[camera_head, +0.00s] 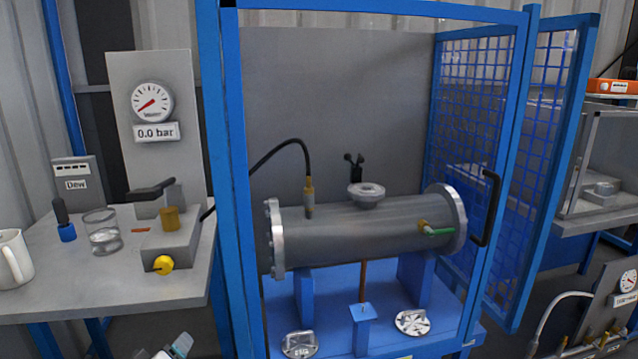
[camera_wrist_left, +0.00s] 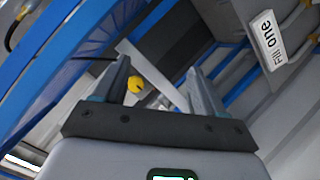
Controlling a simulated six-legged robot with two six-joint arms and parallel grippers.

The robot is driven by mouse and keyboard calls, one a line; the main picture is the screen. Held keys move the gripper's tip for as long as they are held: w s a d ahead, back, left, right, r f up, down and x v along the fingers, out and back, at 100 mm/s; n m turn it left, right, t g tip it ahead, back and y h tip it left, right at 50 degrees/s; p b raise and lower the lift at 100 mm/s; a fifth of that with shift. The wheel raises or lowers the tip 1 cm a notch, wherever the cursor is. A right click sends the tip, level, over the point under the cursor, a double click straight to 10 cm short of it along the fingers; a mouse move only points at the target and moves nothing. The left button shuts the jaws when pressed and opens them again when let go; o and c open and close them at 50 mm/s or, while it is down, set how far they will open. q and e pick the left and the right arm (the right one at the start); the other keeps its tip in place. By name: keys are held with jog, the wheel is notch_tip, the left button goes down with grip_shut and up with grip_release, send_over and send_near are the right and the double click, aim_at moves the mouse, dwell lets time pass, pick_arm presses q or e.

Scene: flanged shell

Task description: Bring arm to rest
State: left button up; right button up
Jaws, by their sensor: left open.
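My left gripper (camera_wrist_left: 160,78) shows in the left wrist view with its two fingers spread apart and nothing between them in contact. A yellow knob (camera_wrist_left: 135,84) appears beyond the fingers, apart from them. In the head view, a small part of my left arm with a greenish display shows at the bottom edge, below the grey bench. My right gripper is in neither view. The flanged shell (camera_head: 360,235), a grey metal cylinder, lies horizontally on blue supports inside the blue-framed enclosure.
The grey bench (camera_head: 60,300) at left carries a white mug (camera_head: 14,258), a glass (camera_head: 102,232) and a valve block with a yellow knob (camera_head: 162,264). A pressure gauge (camera_head: 151,102) stands behind, above a "0.0 bar" label. The enclosure's mesh door (camera_head: 545,150) stands open at right.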

pick_arm(q)
jog(key=s+d+f+m+g+h+p, duration=0.2)
jog(key=s+d+f+g+p, duration=0.2)
jog(key=s, duration=0.4)
jog(key=s+d+f+m+g+h+p, duration=0.2)
jog(key=s+d+f+m+g+p, duration=0.1)
jog(key=s, duration=0.6)
jog(key=s+d+f+m+g+h+p, duration=0.1)
jog(key=s+d+f+m+g+p, duration=0.1)
jog(key=s+d+f+g+p, duration=0.3)
jog(key=s+d+f+p, duration=0.1)
jog(key=s+d+p, duration=0.2)
jog(key=p, duration=0.1)
jog(key=shift+s+d+f+m+h, duration=0.15)
jog(key=shift+s+d+m+h, duration=0.15)
jog(key=shift+h, duration=0.1)
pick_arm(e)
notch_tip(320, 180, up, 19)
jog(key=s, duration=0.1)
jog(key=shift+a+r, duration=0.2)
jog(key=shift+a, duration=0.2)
